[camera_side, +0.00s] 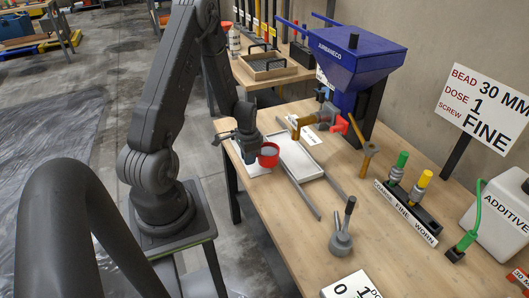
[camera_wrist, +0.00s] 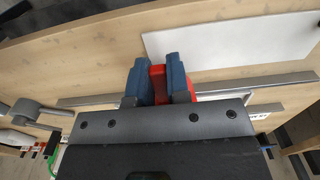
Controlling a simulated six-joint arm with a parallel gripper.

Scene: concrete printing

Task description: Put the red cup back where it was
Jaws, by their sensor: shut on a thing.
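The red cup (camera_side: 268,156) is at the left edge of the wooden table, upright, with greyish contents showing at its top. My gripper (camera_side: 249,155) is at the cup's left side and is shut on it. In the wrist view my gripper (camera_wrist: 158,82) has its two blue fingers on either side of the red cup (camera_wrist: 158,80), and most of the cup is hidden behind them. A white sheet or plate (camera_side: 250,166) lies under or just beside the cup. I cannot tell whether the cup touches it.
A white tray (camera_side: 301,158) lies right of the cup, with metal rails (camera_side: 300,188) beside it. The blue hopper machine (camera_side: 352,60) with a red-handled outlet stands behind. A grey pot with a handle (camera_side: 341,241) stands nearer the front. A nozzle rack (camera_side: 408,208) and additive container (camera_side: 503,215) are at right.

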